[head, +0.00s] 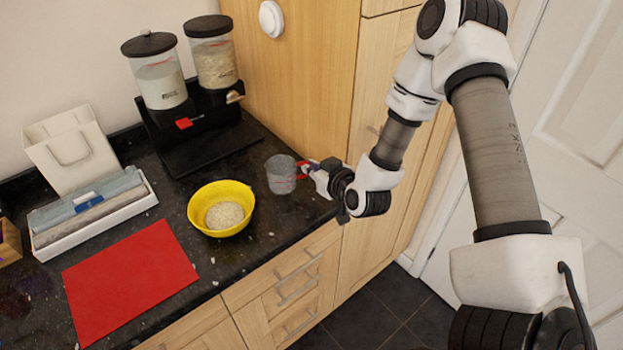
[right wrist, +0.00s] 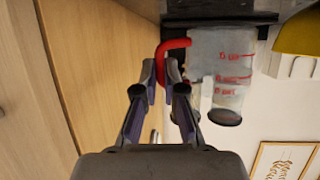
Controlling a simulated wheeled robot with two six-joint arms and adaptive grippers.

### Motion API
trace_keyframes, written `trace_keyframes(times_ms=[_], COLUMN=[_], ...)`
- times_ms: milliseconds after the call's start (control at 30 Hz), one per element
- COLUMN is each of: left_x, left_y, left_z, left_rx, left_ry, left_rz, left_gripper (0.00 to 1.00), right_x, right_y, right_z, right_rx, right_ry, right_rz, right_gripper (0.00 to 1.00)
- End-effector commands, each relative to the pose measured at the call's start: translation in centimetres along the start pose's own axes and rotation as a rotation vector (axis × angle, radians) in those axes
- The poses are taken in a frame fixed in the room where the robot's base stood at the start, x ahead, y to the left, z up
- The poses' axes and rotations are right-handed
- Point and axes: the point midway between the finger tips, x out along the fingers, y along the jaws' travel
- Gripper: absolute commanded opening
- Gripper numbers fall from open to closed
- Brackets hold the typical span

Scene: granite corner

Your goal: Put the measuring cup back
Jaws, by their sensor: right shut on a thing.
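The clear measuring cup (head: 281,177) with red marks and a red handle is at the right end of the dark counter, to the right of the yellow bowl. My right gripper (head: 308,169) comes in from the right and is shut on the cup's handle. In the right wrist view the fingers (right wrist: 161,75) close around the end of the red handle (right wrist: 166,58), with the see-through cup body (right wrist: 212,55) beside them. The cup looks upright in the head view. I cannot tell whether its base touches the counter. My left gripper is out of view.
The yellow bowl (head: 196,213) holds pale grain. Behind it stands a two-jar dispenser (head: 160,80) on a black base. A red mat (head: 130,280), a white tray (head: 50,248) and a white bag-like holder (head: 70,150) are at left. A tall wooden cabinet (head: 295,80) borders the counter.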

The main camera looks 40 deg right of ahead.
Motion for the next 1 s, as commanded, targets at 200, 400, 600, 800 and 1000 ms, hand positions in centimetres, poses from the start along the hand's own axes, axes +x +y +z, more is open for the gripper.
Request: trace_keyframes(times_ms=[200,400,600,800,1000], left_x=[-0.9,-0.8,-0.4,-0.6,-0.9], left_y=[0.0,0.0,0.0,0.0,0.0], left_z=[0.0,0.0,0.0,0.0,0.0], left_rx=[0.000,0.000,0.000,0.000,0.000], left_ry=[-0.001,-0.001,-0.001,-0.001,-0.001], left_rz=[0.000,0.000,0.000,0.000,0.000], left_gripper=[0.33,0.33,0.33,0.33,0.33], right_x=[1.4,1.8,1.9,1.8,1.7], right_y=[0.1,0.1,0.1,0.1,0.1], right_z=[2.5,3.2,3.7,3.5,3.2], right_rx=[-0.002,0.001,0.001,0.000,0.001], right_ry=[-0.006,0.000,-0.001,-0.001,-0.001], right_rz=[0.000,-0.001,0.000,0.000,0.000], right_gripper=[0.00,0.00,0.00,0.34,0.34])
